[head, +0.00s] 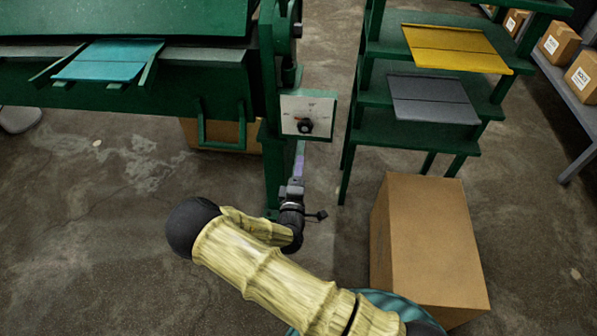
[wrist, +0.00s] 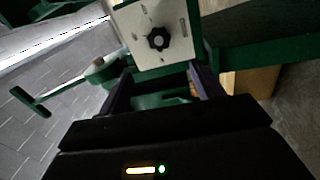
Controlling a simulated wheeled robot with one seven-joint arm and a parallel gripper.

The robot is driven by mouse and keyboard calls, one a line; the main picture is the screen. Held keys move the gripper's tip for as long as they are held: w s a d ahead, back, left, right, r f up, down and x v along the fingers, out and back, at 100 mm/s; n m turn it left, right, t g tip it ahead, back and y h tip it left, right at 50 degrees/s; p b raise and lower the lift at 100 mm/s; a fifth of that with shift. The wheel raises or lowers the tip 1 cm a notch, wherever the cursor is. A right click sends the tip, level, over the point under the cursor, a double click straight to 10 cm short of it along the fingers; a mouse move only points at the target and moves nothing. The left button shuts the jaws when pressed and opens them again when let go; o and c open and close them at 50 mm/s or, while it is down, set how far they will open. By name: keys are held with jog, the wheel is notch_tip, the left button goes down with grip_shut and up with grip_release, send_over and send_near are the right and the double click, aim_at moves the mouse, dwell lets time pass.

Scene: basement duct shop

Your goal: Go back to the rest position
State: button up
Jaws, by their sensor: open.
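My gripper (head: 299,160) is in the middle of the head view, at the end of my bamboo-patterned arm, just below a white dial panel (head: 307,112) on the green machine. In the wrist view my gripper (wrist: 158,84) is open, with its two dark fingers apart and nothing between them. The panel (wrist: 150,22) and its black knob (wrist: 157,39) show ahead of the fingers. The knob (head: 305,126) looks free of the fingers. I cannot tell the exact gap between fingertips and panel.
The green machine (head: 180,85) holds a teal sheet (head: 110,60). A green rack (head: 385,130) carries a yellow sheet (head: 457,48) and a grey sheet (head: 432,98). A large cardboard box (head: 425,240) stands right of my arm.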

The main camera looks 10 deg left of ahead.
dwell(0.3)
jog(key=d+r+m+g+h, duration=0.1)
jog(key=d+m+g+h, duration=0.1)
jog(key=d+m+g, duration=0.85)
jog(key=s+d+r+m+g+y, duration=0.1)
jog(key=s+d+r+m+g, duration=0.1)
jog(key=s+d+r, duration=0.4)
jog(key=s+d+r+m+g+y, duration=0.1)
jog(key=s+r+m+g, duration=0.1)
jog(key=s+r, duration=0.35)
jog(key=s+d+r+m+g+y, duration=0.1)
jog(key=s+d+r+m+g, duration=0.2)
jog(key=s, duration=0.5)
notch_tip(320, 180, up, 32)
jog(key=t+p, duration=0.1)
jog(key=p, duration=3.1)
jog(key=shift+s+d+r+n, duration=0.2)
jog(key=shift+s+d+n, duration=0.15)
jog(key=shift+n, duration=0.1)
jog(key=shift+c, duration=0.3)
